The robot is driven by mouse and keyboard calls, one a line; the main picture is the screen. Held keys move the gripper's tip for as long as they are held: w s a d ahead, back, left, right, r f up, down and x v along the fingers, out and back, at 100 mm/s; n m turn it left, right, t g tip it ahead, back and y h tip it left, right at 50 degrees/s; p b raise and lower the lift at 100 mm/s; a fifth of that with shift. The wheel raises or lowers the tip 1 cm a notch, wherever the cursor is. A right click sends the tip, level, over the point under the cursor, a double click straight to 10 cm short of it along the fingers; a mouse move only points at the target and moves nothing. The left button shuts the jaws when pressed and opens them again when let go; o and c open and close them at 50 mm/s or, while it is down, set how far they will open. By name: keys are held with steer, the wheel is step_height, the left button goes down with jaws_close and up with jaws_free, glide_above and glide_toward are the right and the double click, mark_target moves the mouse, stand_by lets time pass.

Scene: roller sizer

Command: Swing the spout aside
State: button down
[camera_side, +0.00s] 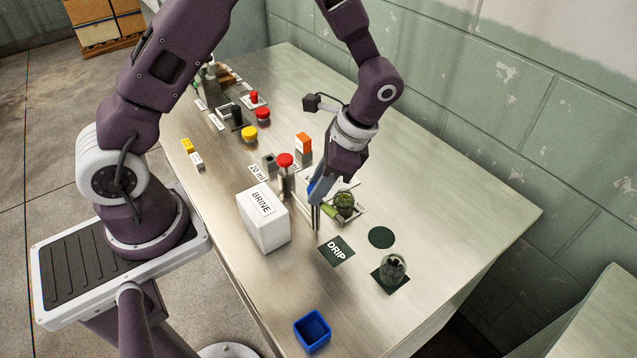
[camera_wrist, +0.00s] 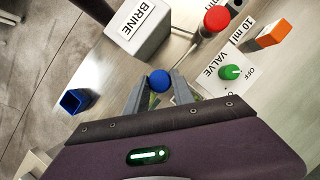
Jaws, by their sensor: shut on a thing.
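My gripper (camera_side: 315,218) points down beside the valve, behind the BRINE box as seen from the side stand. In the wrist view its two fingers (camera_wrist: 159,88) are closed on a round blue knob (camera_wrist: 159,79), one finger on each side. A bit of blue also shows beside the fingers in the side view (camera_side: 311,187). I take the knob to be the spout's handle; the spout itself is mostly hidden by the fingers. The green valve knob (camera_wrist: 231,72) sits on a white VALVE plate to the right in the wrist view.
The white BRINE box (camera_side: 264,220) stands close to the gripper. A red-topped post (camera_side: 285,170) and an orange block (camera_side: 303,144) are behind it. A dark DRIP mark (camera_side: 337,251), a glass jar (camera_side: 392,268) and a blue open box (camera_side: 312,331) are nearer the front.

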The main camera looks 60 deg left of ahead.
steer(key=shift+m, duration=0.6)
steer(key=shift+t, duration=0.3)
steer(key=c, duration=1.1)
jaws_free()
steer(key=v, duration=0.7)
steer(key=shift+d+y, duration=0.15)
steer(key=shift+y, duration=0.15)
